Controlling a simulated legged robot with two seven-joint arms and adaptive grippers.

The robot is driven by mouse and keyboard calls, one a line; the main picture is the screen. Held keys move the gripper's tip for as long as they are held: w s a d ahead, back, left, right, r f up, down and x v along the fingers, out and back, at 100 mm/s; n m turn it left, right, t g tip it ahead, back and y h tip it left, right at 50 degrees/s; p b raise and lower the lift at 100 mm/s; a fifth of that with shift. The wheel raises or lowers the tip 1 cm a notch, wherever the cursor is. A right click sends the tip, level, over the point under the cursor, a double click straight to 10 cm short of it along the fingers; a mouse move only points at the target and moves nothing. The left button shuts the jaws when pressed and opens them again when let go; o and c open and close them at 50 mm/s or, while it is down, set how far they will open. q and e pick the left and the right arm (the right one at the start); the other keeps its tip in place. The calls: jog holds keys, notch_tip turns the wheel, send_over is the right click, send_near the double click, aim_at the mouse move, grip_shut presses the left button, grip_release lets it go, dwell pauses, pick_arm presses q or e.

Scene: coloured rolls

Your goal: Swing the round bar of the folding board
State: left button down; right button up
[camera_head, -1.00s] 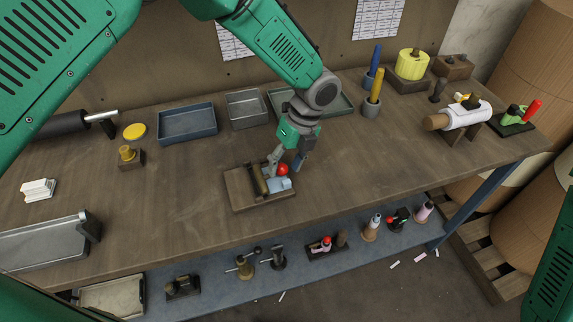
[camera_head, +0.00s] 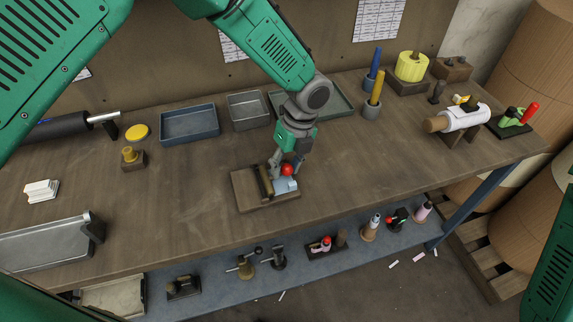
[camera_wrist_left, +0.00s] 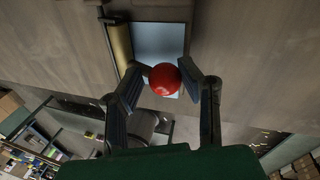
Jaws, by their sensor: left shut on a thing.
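The folding board (camera_head: 250,192) is a brown wooden base flat on the bench. A dark brass-coloured round bar (camera_head: 264,181) and a light-blue piece (camera_head: 286,185) lie on it. A red ball knob (camera_head: 287,170) is beside the bar. My left gripper (camera_head: 286,164) reaches down from behind and is shut on this red knob. In the left wrist view the knob (camera_wrist_left: 164,79) sits between the two dark fingers, near the blue piece (camera_wrist_left: 160,42) and the bar (camera_wrist_left: 118,40). The fingers hide part of the board. My right gripper is not in view.
Blue and grey trays (camera_head: 188,137) stand behind the board. A brass knob block (camera_head: 131,158) and a yellow disc (camera_head: 138,132) are to the left. Upright rods (camera_head: 374,90) and a white roll (camera_head: 462,118) are to the right. Bench around the board is clear.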

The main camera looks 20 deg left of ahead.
pick_arm(q)
jog(key=shift+s+a, duration=0.15)
jog(key=shift+a, duration=0.05)
jog(key=c, duration=1.2)
grip_release()
jog(key=shift+a, duration=0.1)
jog(key=shift+w+r, duration=0.25)
jog(key=shift+r, duration=0.2)
jog(key=v, duration=1.1)
jog(key=shift+s+a, duration=0.1)
